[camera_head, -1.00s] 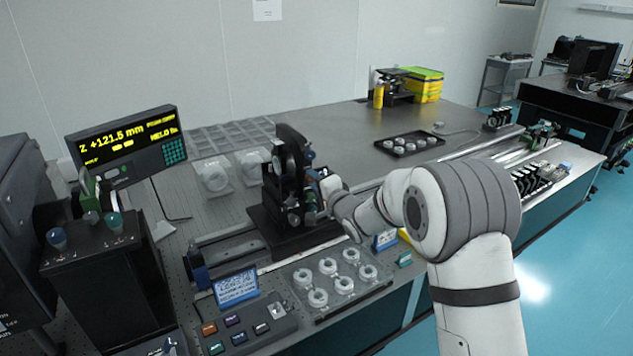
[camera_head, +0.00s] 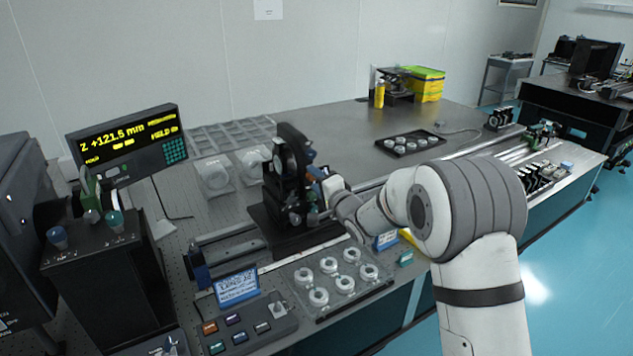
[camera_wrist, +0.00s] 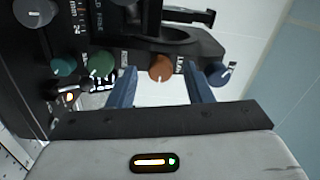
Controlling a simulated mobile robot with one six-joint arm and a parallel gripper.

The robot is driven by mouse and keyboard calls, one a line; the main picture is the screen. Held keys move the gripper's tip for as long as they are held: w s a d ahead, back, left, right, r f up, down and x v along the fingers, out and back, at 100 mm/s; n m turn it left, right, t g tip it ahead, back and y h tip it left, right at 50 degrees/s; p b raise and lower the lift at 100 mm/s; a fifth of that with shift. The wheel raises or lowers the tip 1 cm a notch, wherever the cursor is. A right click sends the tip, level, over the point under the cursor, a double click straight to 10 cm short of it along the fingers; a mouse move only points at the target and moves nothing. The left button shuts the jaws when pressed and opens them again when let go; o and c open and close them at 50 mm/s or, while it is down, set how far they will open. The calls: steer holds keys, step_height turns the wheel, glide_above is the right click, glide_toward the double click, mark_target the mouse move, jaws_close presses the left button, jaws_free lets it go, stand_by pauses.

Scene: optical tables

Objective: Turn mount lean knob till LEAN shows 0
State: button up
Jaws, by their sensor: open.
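The dark optical mount (camera_head: 288,165) stands upright on a black carriage, and my arm reaches to its right side. In the wrist view an orange-brown knob (camera_wrist: 161,66) lies between and just beyond the blue fingertips of my open gripper (camera_wrist: 161,82). A label beside this knob is only partly legible. A blue knob (camera_wrist: 220,73) is right of the right finger. A green knob (camera_wrist: 102,63) and a teal knob (camera_wrist: 63,66) are to the left. The display (camera_head: 128,143) reads Z +121.5 mm; I cannot make out a LEAN value.
A clear tray of white rings (camera_head: 335,282) and a button box (camera_head: 245,328) lie in front of the mount. A black tray (camera_head: 410,143) sits farther back. A black box with knobs (camera_head: 105,270) stands at left. The table behind the arm is mostly clear.

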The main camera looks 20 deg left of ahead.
steer(key=b+v, duration=0.1)
steer(key=v, duration=0.6)
steer(key=shift+s, duration=0.1)
steer(key=s+d+n+h, duration=0.15)
steer(key=d+h, duration=0.25)
steer(key=d, duration=0.5)
steer(key=s+d+g+h, duration=0.1)
steer(key=s+d+h, duration=0.25)
steer(key=d, duration=0.45)
steer(key=s+d+h, duration=0.2)
steer(key=d+h, duration=0.2)
steer(key=d, duration=0.5)
steer(key=s+d+f+n+g+h, duration=0.1)
steer(key=s+d+g, duration=0.3)
steer(key=s, duration=0.8)
steer(key=s+d+f+n+g+h, duration=0.1)
steer(key=s+d+n+g, duration=0.2)
steer(key=s, duration=1)
steer(key=d+g, duration=0.1)
steer(key=d, duration=0.1)
steer(key=shift+s+d+f, duration=0.2)
steer(key=shift+d+f, duration=0.15)
steer(key=shift+d, duration=0.05)
